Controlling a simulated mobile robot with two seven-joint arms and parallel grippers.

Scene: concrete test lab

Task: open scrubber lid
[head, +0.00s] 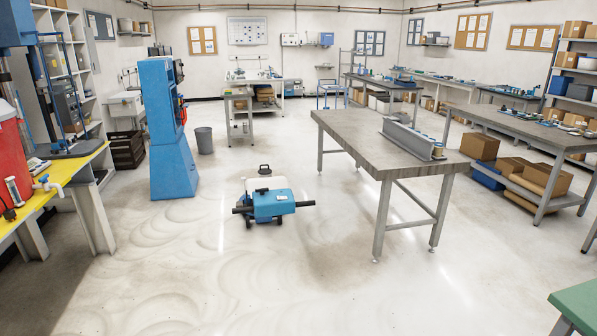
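The floor scrubber (270,204) stands on the concrete floor near the middle of the head view. It has a blue front body, a whitish upper part (267,184) behind it, a dark handle at the back and a dark bar sticking out to both sides low at the front. The whitish part looks closed on top, but it is too small to tell where the lid's edge lies. Neither of my grippers is in view.
A blue machine (168,130) stands left of the scrubber, with a grey bin (204,140) behind. A grey table (385,149) with a steel beam is on the right. A yellow-topped bench (66,172) is at the left edge. The floor (250,285) in front of the scrubber is clear.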

